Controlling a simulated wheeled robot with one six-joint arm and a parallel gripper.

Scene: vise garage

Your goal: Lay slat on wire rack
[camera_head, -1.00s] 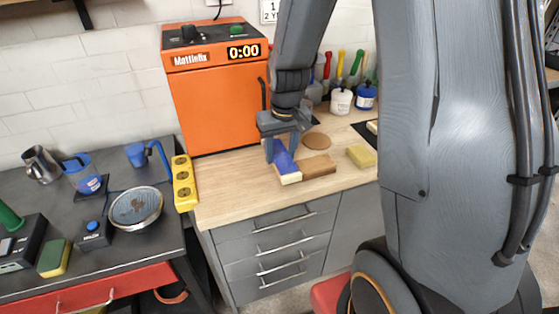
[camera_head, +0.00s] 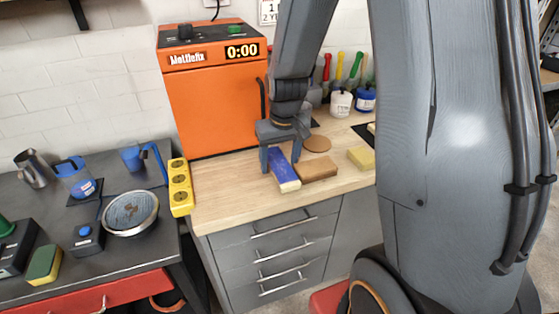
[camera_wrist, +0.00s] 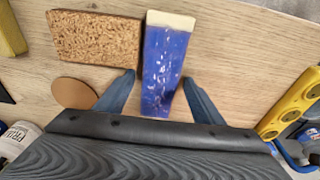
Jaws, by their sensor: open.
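The slat (camera_head: 284,171) is a blue-painted wooden piece with a bare pale end. It lies on the wooden worktop (camera_head: 228,205) in front of the orange oven, with its pale end towards the front edge. My gripper (camera_head: 281,156) is open over it, pointing down. In the wrist view the slat (camera_wrist: 164,54) lies between the two fingers of my gripper (camera_wrist: 159,77), with a gap on each side. The slat's rear part is partly hidden by my gripper. I cannot make out a wire rack in either view.
A brown cork-like block (camera_head: 317,169) lies close beside the slat, with a round brown disc (camera_head: 317,143) behind it. A yellow sponge (camera_head: 361,158) lies farther right. The orange oven (camera_head: 213,95) stands behind, and a yellow socket strip (camera_head: 180,187) lies left. The worktop's left front is clear.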

